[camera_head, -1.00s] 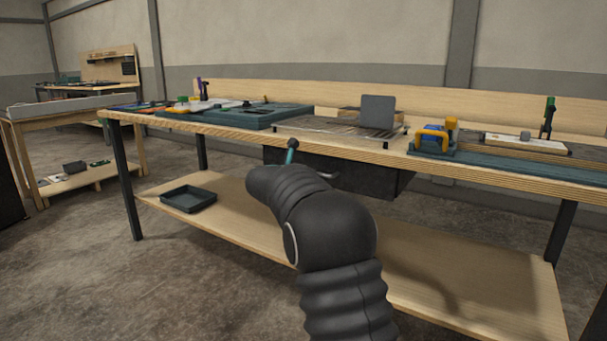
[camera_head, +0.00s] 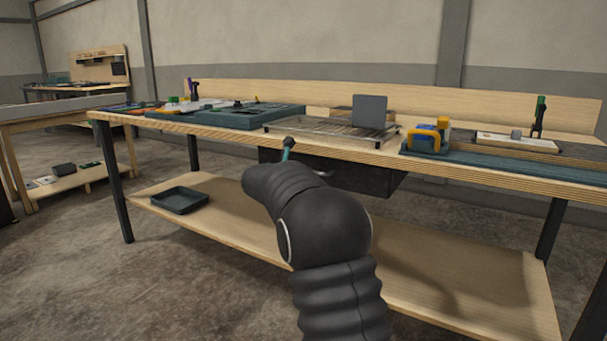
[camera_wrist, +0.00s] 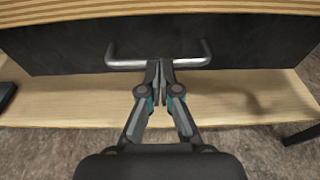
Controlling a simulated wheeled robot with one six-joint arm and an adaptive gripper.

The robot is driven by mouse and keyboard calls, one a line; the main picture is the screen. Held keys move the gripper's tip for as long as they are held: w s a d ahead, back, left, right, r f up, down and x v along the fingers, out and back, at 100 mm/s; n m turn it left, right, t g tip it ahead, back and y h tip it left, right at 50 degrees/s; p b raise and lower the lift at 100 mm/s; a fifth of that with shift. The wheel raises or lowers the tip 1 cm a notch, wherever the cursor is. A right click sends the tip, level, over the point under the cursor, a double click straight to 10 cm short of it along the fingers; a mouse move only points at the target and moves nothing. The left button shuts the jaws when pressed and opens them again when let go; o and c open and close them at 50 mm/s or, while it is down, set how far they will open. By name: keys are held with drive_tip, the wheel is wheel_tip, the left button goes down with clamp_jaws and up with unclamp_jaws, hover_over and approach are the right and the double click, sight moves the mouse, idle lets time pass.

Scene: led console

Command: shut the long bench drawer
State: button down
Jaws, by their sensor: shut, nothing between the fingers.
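A grey metal bar handle (camera_wrist: 190,63) stands out from the front. My gripper (camera_wrist: 159,64) is shut and empty, its fingertips at the middle of the handle, overlapping it in the picture. Whether they touch it I cannot tell. The drawer front looks close to the bench edge; any gap is hard to judge.
The workbench top (camera_head: 480,176) carries a wire rack (camera_head: 320,130), a teal case (camera_head: 230,117) and a yellow-and-blue tool (camera_head: 427,138). A dark tray (camera_head: 180,200) lies on the lower shelf (camera_head: 440,260). Bare floor lies in front.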

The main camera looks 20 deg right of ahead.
drive_tip(key=w+a+v, duration=0.1)
drive_tip(key=v, duration=1.2)
drive_tip(key=s+a+f+m+g+y, duration=0.2)
drive_tip(key=s+f+m+g+y, duration=0.3)
drive_tip(key=s+f+m, duration=0.9)
drive_tip(key=s+a+m+y, duration=0.1)
drive_tip(key=s+m, duration=0.3)
drive_tip(key=s, duration=0.6)
drive_tip(key=s+a+m+y, duration=0.2)
drive_tip(key=s+m+y, duration=0.1)
drive_tip(key=s, duration=0.7)
drive_tip(key=s+a+f+m+t+y, duration=0.1)
drive_tip(key=s+a+m+y, duration=0.1)
drive_tip(key=s, duration=0.8)
drive_tip(key=shift+s+a+m+y+b, duration=0.2)
drive_tip(key=shift+m+y+b, duration=0.3)
drive_tip(key=shift+m, duration=0.8)
